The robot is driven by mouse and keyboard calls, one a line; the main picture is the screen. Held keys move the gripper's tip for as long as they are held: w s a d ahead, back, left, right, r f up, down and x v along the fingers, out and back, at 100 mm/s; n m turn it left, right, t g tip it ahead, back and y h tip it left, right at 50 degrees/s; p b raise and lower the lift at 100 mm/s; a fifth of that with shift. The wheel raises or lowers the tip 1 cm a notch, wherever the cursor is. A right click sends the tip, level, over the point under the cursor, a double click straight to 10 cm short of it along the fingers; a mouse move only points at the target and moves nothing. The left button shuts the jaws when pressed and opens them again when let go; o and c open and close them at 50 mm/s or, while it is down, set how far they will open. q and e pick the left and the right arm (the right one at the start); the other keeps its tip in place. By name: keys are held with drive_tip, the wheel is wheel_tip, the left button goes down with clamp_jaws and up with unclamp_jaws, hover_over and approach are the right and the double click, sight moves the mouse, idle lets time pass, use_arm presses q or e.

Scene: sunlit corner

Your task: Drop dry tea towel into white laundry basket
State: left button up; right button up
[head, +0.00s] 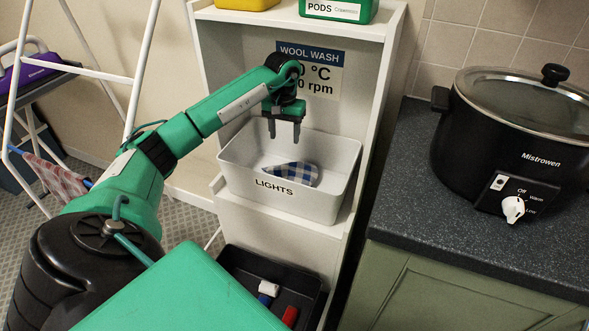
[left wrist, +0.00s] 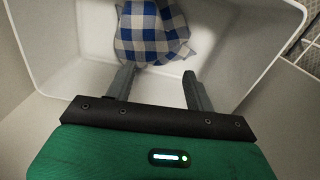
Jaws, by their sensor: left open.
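The white laundry basket (head: 262,197), labelled LIGHTS, stands on a shelf of the white unit. A blue and white checked tea towel (head: 290,172) lies inside it, bunched on the basket floor. In the left wrist view the towel (left wrist: 155,32) shows just beyond the fingertips, within the basket walls (left wrist: 262,55). My left gripper (head: 284,138) points down above the basket's back part, open and empty, apart from the towel. It also shows in the left wrist view (left wrist: 158,72) with a gap between its fingers. My right gripper is in neither view.
A red checked cloth (head: 55,176) hangs on the white drying rack (head: 84,70) at left. A black slow cooker (head: 515,135) stands on the dark counter (head: 412,200) at right. A black tray (head: 245,262) with small items sits below the basket.

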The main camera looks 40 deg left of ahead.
use_arm(q)
drive_tip(key=o, duration=0.7)
wheel_tip(320, 180, up, 6)
drive_tip(key=p, duration=0.4)
drive_tip(key=shift+f, duration=0.25)
